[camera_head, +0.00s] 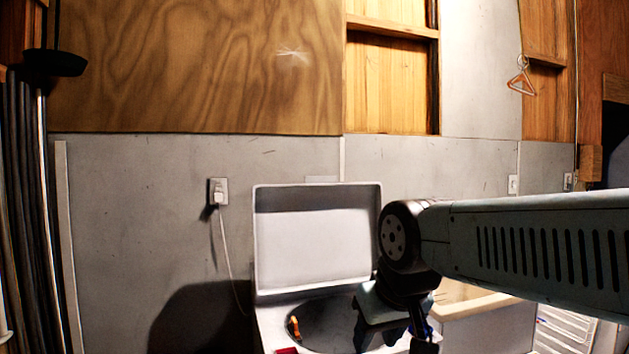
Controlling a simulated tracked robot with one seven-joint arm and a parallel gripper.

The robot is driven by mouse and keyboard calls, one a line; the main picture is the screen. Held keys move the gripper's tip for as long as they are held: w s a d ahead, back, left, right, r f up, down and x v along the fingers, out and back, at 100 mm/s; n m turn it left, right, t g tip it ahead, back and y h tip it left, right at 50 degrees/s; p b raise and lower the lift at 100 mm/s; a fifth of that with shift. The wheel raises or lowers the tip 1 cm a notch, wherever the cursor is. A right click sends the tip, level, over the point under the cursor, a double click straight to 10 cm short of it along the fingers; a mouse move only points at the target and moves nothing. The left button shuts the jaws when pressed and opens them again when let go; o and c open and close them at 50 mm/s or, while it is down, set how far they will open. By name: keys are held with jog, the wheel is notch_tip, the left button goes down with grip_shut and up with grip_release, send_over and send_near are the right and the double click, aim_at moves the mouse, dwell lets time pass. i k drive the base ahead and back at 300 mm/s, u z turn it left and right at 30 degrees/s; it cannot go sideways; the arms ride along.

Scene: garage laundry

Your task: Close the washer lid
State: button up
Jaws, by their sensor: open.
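The washer (268,327) is white and stands at the bottom centre, cut off by the lower edge of the picture. Its lid (314,248) is raised and stands nearly upright at the back, close to the grey wall. The dark round opening (335,318) shows below the lid. My gripper (393,340) points down at the front right of the lid, over or beside the right part of the opening. Its jaws are open and I see nothing held. My arm hides the lid's lower right corner and part of the washer's right side.
A small orange item (294,327) is at the opening's left rim, and a red item (287,350) lies at the front edge. A pale basin or counter (470,304) stands to the right. A cord runs from the wall outlet (218,191) down behind the washer.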

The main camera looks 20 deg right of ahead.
aim_at(320, 231)
jog(key=u, duration=0.05)
jog(key=i, duration=0.9)
